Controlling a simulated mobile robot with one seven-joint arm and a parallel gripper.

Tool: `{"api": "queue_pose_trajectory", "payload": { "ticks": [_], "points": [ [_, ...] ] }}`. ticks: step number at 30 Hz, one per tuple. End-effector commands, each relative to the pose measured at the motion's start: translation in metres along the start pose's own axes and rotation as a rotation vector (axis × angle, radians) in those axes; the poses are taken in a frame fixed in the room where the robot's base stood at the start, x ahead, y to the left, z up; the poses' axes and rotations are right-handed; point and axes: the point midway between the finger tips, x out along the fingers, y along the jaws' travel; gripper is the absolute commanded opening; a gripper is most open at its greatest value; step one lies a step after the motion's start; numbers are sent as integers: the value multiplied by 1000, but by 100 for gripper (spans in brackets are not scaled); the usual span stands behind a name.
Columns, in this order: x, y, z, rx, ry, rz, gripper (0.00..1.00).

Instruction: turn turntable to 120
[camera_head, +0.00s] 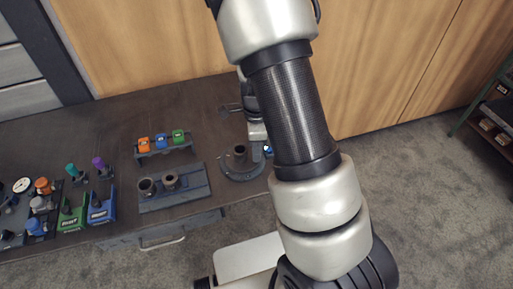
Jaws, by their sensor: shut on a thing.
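The turntable (242,174) is a dark grey round piece near the right end of the workbench, with a short dark upright pipe (240,152) at its middle. My gripper (260,150) is at the right side of the turntable, beside the pipe, and is shut on the turntable's edge. My arm hides the turntable's far right part, most of the fingers and the exact place of contact. A small blue spot (268,150) shows beside the fingers. I cannot read any angle mark on the turntable.
The dark workbench (95,118) holds a block with two flanged pipe pieces (159,184) left of the turntable. Behind it stands a rack with orange, blue and green pieces (161,141). Green and blue boxes (100,208) and small tools crowd the left. A wooden wall (170,45) is behind.

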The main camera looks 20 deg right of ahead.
Motion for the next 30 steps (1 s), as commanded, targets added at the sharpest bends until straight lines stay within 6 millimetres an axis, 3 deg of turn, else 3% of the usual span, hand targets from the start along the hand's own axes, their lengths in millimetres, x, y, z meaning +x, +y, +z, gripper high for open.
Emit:
{"api": "queue_pose_trajectory", "payload": {
  "ticks": [15, 16, 19, 30],
  "points": [
    [0, 0, 0, 9, -1, -1, 0],
    [0, 0, 0, 9, -1, -1, 17],
    [0, 0, 0, 9, -1, -1, 32],
    [-6, 0, 0, 8, -1, -1, 32]
  ]
}}
